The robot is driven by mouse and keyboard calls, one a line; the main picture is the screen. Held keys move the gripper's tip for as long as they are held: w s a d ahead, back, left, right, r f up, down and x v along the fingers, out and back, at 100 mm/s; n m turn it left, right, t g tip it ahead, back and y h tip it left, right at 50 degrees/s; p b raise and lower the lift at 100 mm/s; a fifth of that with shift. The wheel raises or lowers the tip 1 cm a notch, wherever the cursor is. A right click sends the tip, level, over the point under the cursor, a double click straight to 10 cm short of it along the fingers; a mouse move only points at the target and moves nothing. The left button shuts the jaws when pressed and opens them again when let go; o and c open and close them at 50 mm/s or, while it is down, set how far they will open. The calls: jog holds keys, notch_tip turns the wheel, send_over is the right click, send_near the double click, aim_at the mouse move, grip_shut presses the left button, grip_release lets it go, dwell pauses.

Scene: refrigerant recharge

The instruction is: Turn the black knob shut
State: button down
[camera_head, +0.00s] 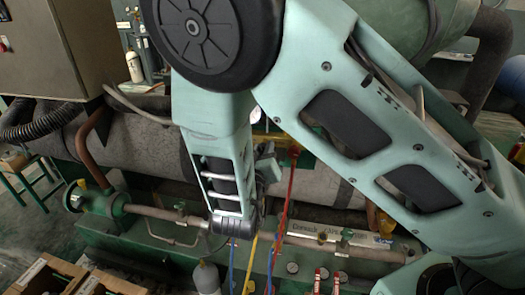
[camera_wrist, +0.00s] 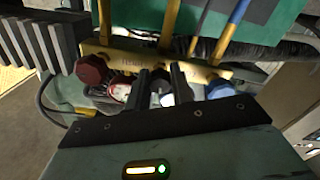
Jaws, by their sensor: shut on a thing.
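In the wrist view, a yellow manifold bar (camera_wrist: 120,57) runs across behind my gripper (camera_wrist: 161,75). The black knob (camera_wrist: 160,87) sits at its middle, between my two dark fingers, which are shut on it. The fingers and the wrist body hide part of it, so its turn angle cannot be read. A red knob (camera_wrist: 91,69) is to the left and a blue knob (camera_wrist: 219,89) to the right, both clear of the fingers. In the head view my arm hides the black knob and most of the manifold.
A gauge with a red face (camera_wrist: 120,91) sits close beside the left finger. In the head view a red hose (camera_head: 287,195) hangs beside my wrist, and a grey cylinder (camera_head: 206,279) stands below.

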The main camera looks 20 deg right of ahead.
jog(key=m+b, duration=0.4)
jog(key=shift+f+m+b, duration=0.25)
jog(key=shift+m+b, duration=0.05)
jog(key=shift+m, duration=0.1)
jog(key=m+b, duration=0.5)
jog(key=b, duration=0.1)
jog(key=m+b, duration=0.5)
jog(key=b, duration=0.2)
jog(key=shift+a+f+m+b, duration=0.1)
jog(key=shift+m+b, duration=0.2)
jog(key=shift+m, duration=0.1)
jog(key=m+b, duration=0.3)
jog(key=b, duration=0.1)
jog(key=shift+r+m+b, duration=0.25)
jog(key=shift+m+b, duration=0.55)
jog(key=shift+b, duration=0.4)
jog(key=shift+r, duration=0.1)
jog(key=c, duration=1.2)
grip_release()
